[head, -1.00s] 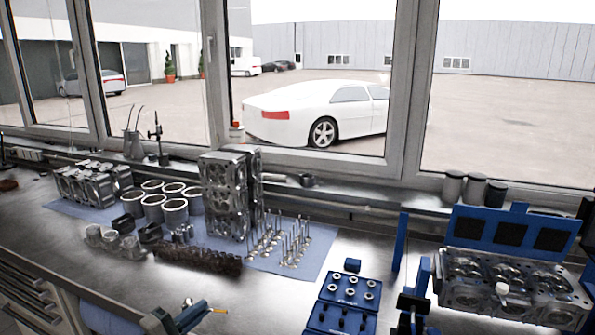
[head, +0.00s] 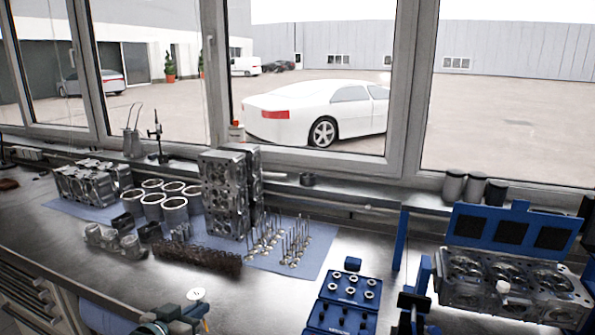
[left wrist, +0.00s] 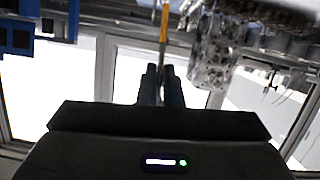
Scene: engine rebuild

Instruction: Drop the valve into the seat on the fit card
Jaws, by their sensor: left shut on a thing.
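My left gripper (head: 188,318) is at the bottom edge of the head view, in front of the bench. It is shut on a valve (head: 196,295), whose pale round head is up while a thin stem with an orange part runs down at the gripper's right side. In the left wrist view the gripper's dark fingers (left wrist: 162,72) close around the stem (left wrist: 164,25), which shows orange. Which object is the fit card, and where its seat lies, I cannot tell for sure. My right gripper does not show.
Several valves (head: 290,242) stand on a blue mat (head: 318,240). A blue tray (head: 324,312) with rings is right of them. A cylinder head (head: 450,290) and a blue panel (head: 466,222) are at the right. A camshaft-like dark part (head: 197,256) lies at centre left.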

